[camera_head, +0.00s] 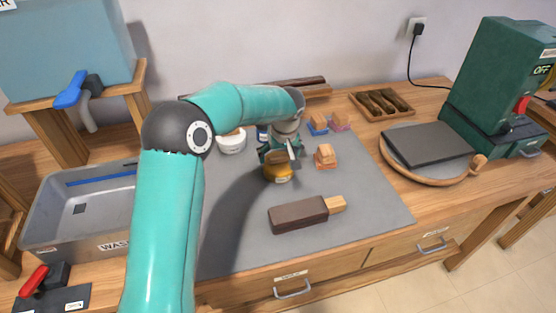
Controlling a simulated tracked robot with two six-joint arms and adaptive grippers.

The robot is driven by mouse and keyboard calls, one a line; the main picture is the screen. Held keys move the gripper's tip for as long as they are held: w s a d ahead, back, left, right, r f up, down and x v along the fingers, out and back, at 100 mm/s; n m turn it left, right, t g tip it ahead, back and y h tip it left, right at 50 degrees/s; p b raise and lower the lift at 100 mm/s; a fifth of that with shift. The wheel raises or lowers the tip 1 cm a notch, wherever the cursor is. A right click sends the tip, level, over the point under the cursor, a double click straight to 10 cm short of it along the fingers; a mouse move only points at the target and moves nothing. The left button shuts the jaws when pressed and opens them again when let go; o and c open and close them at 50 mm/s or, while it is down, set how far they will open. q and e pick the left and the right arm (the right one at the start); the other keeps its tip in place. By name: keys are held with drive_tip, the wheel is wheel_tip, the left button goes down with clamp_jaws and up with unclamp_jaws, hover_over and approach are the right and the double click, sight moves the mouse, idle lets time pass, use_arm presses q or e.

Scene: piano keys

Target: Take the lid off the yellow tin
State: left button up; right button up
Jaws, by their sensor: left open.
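The yellow tin (278,173) stands upright on the grey mat, near its middle. My left gripper (278,157) is directly above the tin, pointing down, with its open fingers at the tin's top. The gripper covers most of the lid, so I cannot tell whether the fingers touch it. My right gripper is not in view.
A white tub (232,143) stands behind the tin to the left. Small wood-and-felt blocks (325,157) sit to its right. A dark block with a wooden end (299,214) lies in front. A grey wash basin (75,215) is at the left. The mat's front right is clear.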

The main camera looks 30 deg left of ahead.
use_arm(q)
drive_tip(key=shift+c, duration=0.2)
drive_tip(key=c, duration=1.2)
